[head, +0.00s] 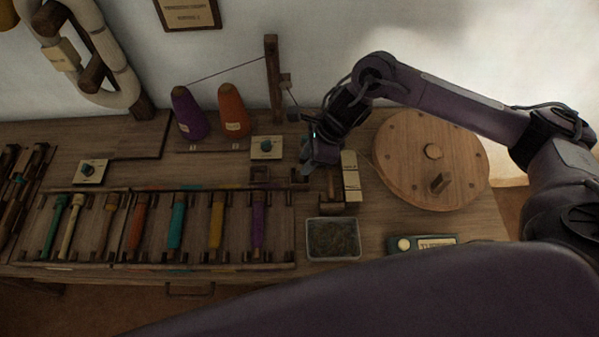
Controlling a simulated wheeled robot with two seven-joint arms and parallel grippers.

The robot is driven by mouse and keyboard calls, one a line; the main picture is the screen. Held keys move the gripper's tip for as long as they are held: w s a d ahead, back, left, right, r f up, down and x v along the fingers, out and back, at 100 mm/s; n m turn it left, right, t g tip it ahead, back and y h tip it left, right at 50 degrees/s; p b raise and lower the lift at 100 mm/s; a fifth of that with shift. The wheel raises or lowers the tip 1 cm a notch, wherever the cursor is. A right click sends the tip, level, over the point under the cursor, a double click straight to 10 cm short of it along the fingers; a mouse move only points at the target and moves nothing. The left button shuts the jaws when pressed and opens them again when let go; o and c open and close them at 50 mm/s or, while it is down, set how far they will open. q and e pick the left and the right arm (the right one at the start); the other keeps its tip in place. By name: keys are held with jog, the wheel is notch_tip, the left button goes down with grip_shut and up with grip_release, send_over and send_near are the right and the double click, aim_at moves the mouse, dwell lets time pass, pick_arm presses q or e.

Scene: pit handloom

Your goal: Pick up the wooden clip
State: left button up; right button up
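My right gripper (312,163) points down over the table, just right of the thread rack and behind the grey tray. Its fingertips are small and dark, and I cannot tell whether they are open or shut. Small dark brown wooden pieces lie by it: one (299,180) just below the fingertips at the left, and a stepped wooden block (328,196) at the right. Which of these is the wooden clip is unclear, and the gripper partly covers this spot. I cannot tell whether it touches either piece. My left gripper is out of view.
A grey tray (309,251) with dark fibres stands in front. A pale labelled block (350,170) and a round wooden disc (392,190) are to the right. Purple (188,113) and orange (232,110) cones stand behind. The thread rack (75,265) holds several coloured bobbins.

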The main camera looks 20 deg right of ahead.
aim_at(301, 167)
jog(key=x, duration=0.5)
jog(key=shift+p, duration=0.35)
grip_shut()
jog(key=shift+w+r, duration=0.1)
jog(key=shift+r, duration=0.05)
